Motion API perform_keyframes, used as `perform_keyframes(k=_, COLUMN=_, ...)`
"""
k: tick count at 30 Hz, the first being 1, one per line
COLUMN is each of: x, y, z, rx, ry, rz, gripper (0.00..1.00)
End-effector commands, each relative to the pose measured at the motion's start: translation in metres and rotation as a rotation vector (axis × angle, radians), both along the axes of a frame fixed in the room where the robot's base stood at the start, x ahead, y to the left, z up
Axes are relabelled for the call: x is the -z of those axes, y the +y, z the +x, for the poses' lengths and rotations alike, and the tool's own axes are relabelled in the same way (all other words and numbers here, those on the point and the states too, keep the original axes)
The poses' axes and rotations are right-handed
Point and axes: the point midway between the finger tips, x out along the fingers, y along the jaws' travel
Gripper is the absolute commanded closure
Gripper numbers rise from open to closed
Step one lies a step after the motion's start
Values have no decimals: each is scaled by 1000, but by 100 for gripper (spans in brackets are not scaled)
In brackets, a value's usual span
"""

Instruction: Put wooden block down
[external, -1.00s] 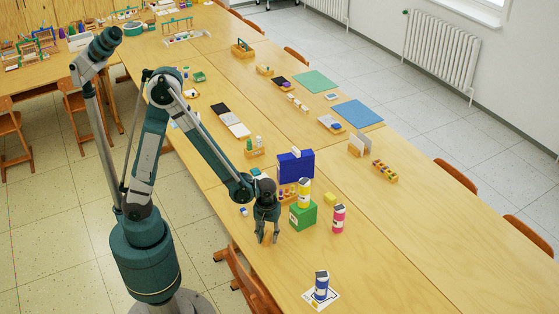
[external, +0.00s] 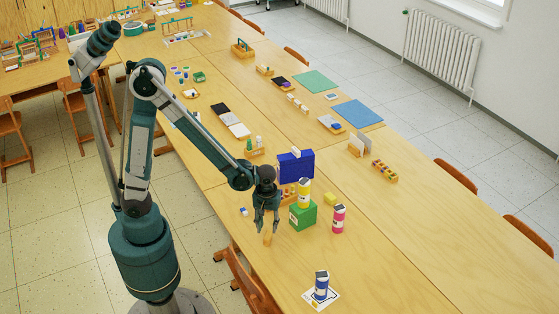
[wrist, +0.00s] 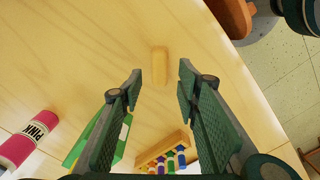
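The wooden block (external: 268,239) is a small pale piece on the bare wooden table near its left edge, just below my gripper's fingertips. In the wrist view the block (wrist: 160,67) shows between and beyond the two fingertips, with a clear gap on both sides. My gripper (external: 267,230) points down over it; in the wrist view my gripper (wrist: 160,78) is open and empty. I cannot tell whether the block stands or lies.
A blue bottle (external: 321,285) stands on a white card toward the front. The table between is clear.

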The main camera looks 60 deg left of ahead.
Motion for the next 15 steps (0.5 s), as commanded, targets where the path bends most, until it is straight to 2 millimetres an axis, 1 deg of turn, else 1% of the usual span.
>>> perform_keyframes(k=1, x=-9, y=0, z=0, rx=0, ry=0, rz=0, gripper=68)
perform_keyframes(k=6, x=-29, y=0, z=0, rx=0, ry=0, rz=0, gripper=68)
perform_keyframes(k=10, x=-42, y=0, z=0, rx=0, ry=0, rz=0, gripper=68)
perform_keyframes(k=15, x=-51, y=0, z=0, rx=0, ry=0, rz=0, gripper=68)
